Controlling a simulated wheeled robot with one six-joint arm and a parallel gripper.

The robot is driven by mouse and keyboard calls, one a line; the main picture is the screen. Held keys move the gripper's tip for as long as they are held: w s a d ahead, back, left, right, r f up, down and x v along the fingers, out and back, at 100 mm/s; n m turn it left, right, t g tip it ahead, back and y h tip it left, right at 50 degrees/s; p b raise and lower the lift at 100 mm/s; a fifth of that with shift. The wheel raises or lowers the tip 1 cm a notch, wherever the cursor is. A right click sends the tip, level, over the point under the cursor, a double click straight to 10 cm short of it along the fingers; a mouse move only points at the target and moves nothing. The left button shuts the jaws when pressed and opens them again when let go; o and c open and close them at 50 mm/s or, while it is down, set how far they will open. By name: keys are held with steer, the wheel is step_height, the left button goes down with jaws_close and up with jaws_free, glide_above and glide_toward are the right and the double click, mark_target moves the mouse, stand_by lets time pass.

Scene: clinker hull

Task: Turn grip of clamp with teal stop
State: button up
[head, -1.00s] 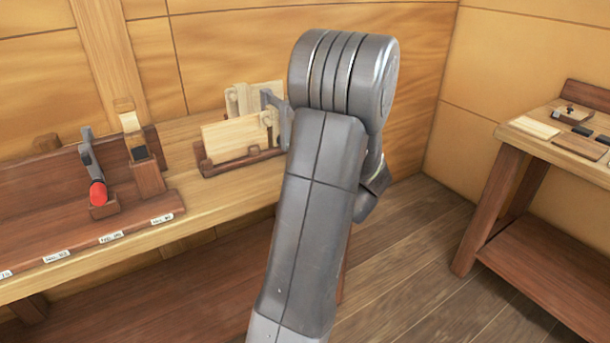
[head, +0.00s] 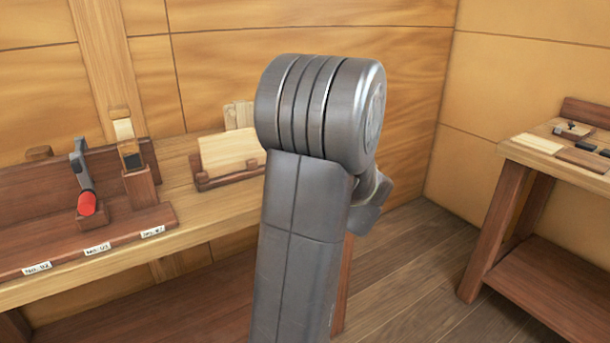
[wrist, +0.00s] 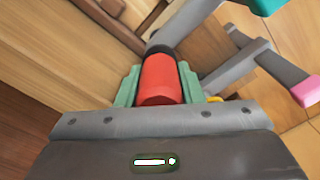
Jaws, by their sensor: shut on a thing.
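In the wrist view my gripper (wrist: 160,95) is shut on a red cylindrical grip (wrist: 158,78), with a pale green finger on each side of it. A dark collar and a grey bar (wrist: 187,18) lie beyond the grip. A teal stop (wrist: 268,6) shows at the top right edge, partly cut off; its join to the held grip is out of frame. A second grey clamp part with a pink stop (wrist: 305,92) lies to the right. In the head view my arm hides my gripper and the held clamp.
In the head view another clamp with a red grip (head: 86,203) stands in a labelled wooden rack (head: 120,226) on the left bench. A wooden holder with pale boards (head: 230,152) stands right of it. A second bench (head: 520,158) stands at the right, with open floor between.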

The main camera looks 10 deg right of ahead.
steer(key=o, duration=1)
steer(key=v, duration=1.3)
steer(key=shift+s+d+p, duration=0.15)
steer(key=shift+s+p, duration=0.15)
steer(key=shift+s, duration=0.05)
